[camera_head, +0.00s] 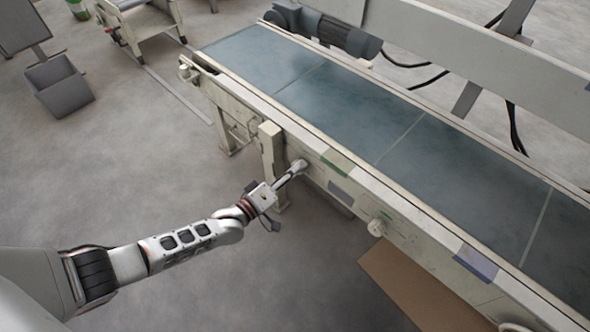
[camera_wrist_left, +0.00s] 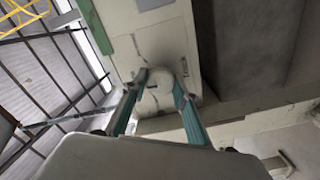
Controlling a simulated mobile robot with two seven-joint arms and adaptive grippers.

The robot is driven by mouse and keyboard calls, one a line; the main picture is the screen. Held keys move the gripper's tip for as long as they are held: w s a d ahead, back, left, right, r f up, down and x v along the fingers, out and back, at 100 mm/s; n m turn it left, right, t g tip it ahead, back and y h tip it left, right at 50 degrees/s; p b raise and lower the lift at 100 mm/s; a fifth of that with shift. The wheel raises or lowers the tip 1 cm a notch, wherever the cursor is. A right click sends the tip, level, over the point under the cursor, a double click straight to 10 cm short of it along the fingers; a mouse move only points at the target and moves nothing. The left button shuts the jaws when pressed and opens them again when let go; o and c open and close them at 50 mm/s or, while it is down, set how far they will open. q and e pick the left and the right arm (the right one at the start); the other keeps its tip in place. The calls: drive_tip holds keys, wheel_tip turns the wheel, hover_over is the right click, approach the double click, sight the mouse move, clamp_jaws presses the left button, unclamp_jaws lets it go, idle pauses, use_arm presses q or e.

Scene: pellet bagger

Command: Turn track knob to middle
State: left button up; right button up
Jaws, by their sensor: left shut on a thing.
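A pale round knob (camera_head: 301,165) sits on the side rail of the conveyor (camera_head: 345,185), near a post. It shows closer in the left wrist view (camera_wrist_left: 160,78). My left gripper (camera_head: 291,172) reaches it from the lower left, with one finger on each side of it. The gripper (camera_wrist_left: 161,86) is shut on this knob. The fingers cover the knob's sides, and I cannot tell its exact setting. My right gripper is out of view.
Another knob (camera_head: 378,227) is farther right along the same rail. A brown sheet or box (camera_head: 415,290) lies below the conveyor at the lower right. A grey bin (camera_head: 59,86) stands at the upper left. The floor left of the conveyor is mostly clear.

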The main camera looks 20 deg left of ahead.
use_arm(q)
drive_tip(key=shift+s+f, duration=0.1)
idle(0.3)
drive_tip(key=o, duration=1.1)
drive_tip(key=v, duration=1.2)
